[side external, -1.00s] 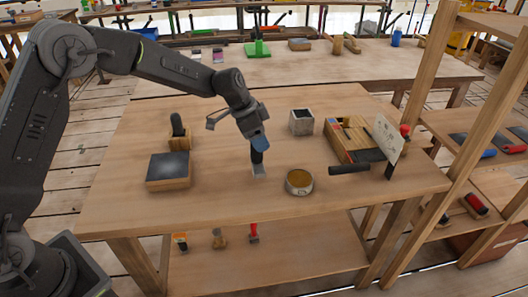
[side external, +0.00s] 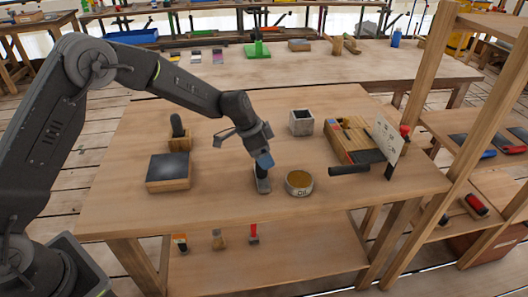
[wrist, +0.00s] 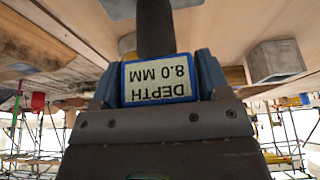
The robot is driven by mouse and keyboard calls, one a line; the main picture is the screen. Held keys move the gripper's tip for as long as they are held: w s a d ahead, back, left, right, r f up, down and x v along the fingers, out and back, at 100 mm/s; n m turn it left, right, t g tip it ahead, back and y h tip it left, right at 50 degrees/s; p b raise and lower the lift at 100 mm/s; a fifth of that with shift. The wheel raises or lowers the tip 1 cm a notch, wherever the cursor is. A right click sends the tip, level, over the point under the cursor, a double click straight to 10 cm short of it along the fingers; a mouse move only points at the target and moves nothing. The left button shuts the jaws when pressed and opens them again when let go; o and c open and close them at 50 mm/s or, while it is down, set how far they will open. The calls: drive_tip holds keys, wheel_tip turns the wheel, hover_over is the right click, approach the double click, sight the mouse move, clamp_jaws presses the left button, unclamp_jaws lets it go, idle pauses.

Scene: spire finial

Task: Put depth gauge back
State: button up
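The depth gauge has a dark body and a blue-framed label reading "DEPTH 8.0 MM", which appears upside down in the wrist view (wrist: 160,80). My gripper (side external: 263,160) is shut on the depth gauge, with one finger at each side of the label. The dark lower part of the gauge (side external: 262,180) points down to the bench, just left of a round tin (side external: 299,190). Its pale foot is at or close to the bench top; I cannot tell whether it touches.
A dark-topped block (side external: 168,182) and a small wooden holder with a dark object (side external: 179,143) stand at left. A grey open box (side external: 301,122) is behind the tin. A wooden tray (side external: 340,140), an upright panel (side external: 387,139) and a black cylinder (side external: 349,170) are at right.

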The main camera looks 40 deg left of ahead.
drive_tip(key=o, duration=0.3)
drive_tip(key=shift+r, duration=0.1)
drive_tip(key=v, duration=1.2)
drive_tip(key=s+r+n, duration=0.2)
drive_tip(key=s+r, duration=0.5)
drive_tip(key=s, duration=0.1)
drive_tip(key=s+a+n+t+y, duration=0.1)
drive_tip(key=s+a+n, duration=0.1)
drive_tip(key=s, duration=0.9)
drive_tip(key=s+a+r+n+t+y, duration=0.1)
drive_tip(key=s+n, duration=0.4)
drive_tip(key=s, duration=0.7)
drive_tip(key=shift+s+a+r+y, duration=0.3)
drive_tip(key=shift+a+y, duration=0.2)
drive_tip(key=shift+y, duration=0.1)
